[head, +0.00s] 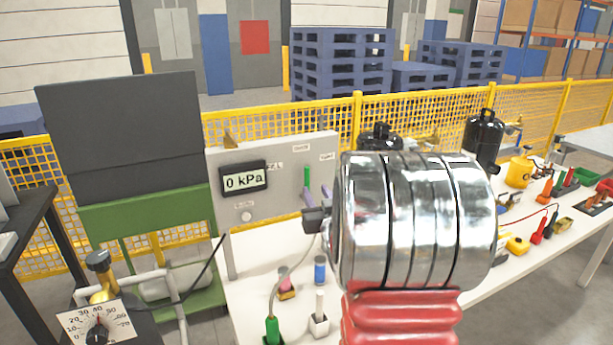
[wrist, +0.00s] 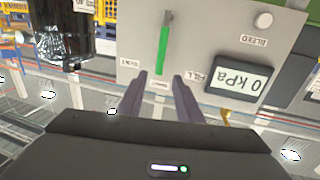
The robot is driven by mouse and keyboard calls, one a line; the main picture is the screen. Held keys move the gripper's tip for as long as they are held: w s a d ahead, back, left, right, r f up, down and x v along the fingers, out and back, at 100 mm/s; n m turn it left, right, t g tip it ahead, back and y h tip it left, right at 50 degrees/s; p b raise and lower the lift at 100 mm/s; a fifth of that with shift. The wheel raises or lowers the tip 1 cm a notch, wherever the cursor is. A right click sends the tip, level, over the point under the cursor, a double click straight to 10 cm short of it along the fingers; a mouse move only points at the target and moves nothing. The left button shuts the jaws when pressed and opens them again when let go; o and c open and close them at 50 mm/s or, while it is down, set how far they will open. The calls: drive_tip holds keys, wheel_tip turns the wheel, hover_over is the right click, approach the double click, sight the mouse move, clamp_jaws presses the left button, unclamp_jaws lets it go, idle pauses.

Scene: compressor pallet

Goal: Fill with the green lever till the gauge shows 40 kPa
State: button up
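The green lever (head: 307,176) stands upright on a grey panel (head: 275,200). It also shows, upside down, in the wrist view (wrist: 163,48). The digital gauge (head: 244,180) on the panel reads 0 kPa; it also appears inverted in the wrist view (wrist: 238,82). My gripper (wrist: 159,77) is open, with its two purple fingers apart at either side of one end of the lever. I cannot tell whether either finger touches it. In the head view my silver and red arm hides part of the scene right of the panel, and the fingers (head: 316,194) are small.
A white bench (head: 255,265) holds the panel, a green-handled tool (head: 272,330) and small bottles. A dial (head: 97,326) with a 0–70 scale is at lower left. Black tanks (head: 484,137) and tools stand along the right. A yellow mesh fence (head: 540,110) runs behind.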

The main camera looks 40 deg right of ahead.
sight(308, 176)
drive_tip(key=x, duration=1.2)
drive_tip(key=shift+w, duration=0.1)
clamp_jaws()
idle(0.5)
